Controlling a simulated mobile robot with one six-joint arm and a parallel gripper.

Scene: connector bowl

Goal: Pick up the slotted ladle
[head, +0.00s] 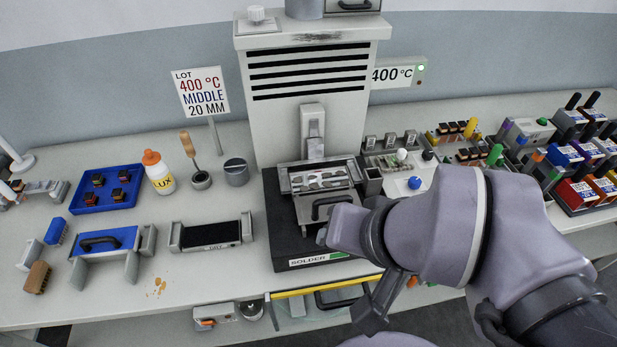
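I cannot make out a slotted ladle for certain. A tool with a wooden handle (187,143) and a thin metal shaft stands tilted in a small grey cup (201,180), left of the solder machine. Its lower end is hidden in the cup, so I cannot see whether it has slots. My arm reaches in from the lower right, in front of the machine. My gripper (374,303) seems to be the dark part at the bench's front edge, well to the right of that tool. Its fingertips are not clear, and I see nothing held in it.
The solder machine (305,115) stands mid-bench. Coloured bins (578,192) crowd the right. The front left bench is partly clear.

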